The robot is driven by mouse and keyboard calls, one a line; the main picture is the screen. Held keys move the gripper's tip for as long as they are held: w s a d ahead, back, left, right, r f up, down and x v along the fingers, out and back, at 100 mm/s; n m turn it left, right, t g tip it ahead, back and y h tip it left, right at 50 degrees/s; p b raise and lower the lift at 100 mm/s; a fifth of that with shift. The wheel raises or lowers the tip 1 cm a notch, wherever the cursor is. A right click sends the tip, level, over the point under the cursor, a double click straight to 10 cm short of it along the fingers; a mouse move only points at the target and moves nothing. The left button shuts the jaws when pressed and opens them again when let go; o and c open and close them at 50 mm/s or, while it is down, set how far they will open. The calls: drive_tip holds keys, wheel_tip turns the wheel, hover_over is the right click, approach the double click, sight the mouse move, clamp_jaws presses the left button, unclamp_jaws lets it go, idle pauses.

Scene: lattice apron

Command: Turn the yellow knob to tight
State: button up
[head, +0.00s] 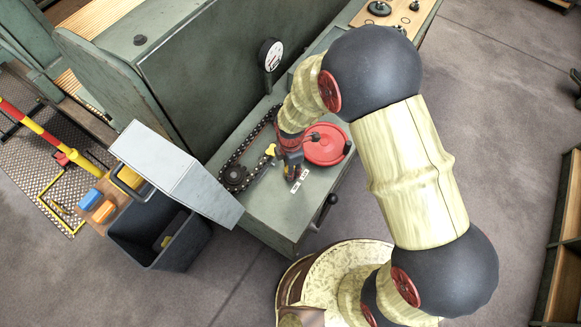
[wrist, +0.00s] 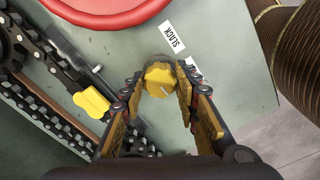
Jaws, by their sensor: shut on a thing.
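The yellow knob (wrist: 160,79) is lobed and sits on the green bench top, between my fingertips in the wrist view. My gripper (wrist: 159,75) is shut on it, one finger on each side. A small pale mark shows on the knob's near side. A white label reading SLACK (wrist: 172,36) lies just beyond the knob. A second white label (wrist: 193,66) is mostly hidden behind the right finger, its text unreadable. In the head view my gripper (head: 291,161) points down at the bench, hiding the knob, beside the two small labels (head: 300,180).
A second yellow piece (wrist: 91,102) sits by a black chain (head: 235,150) and sprocket left of my gripper. A red round lid or wheel (head: 325,144) is close on the right in the head view. A gauge (head: 271,55) stands behind. A dark bin (head: 160,240) stands left.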

idle(0.3)
drive_tip(key=o, duration=1.1)
drive_tip(key=shift+o, duration=0.2)
drive_tip(key=shift+r, duration=0.1)
wheel_tip(320, 180, up, 12)
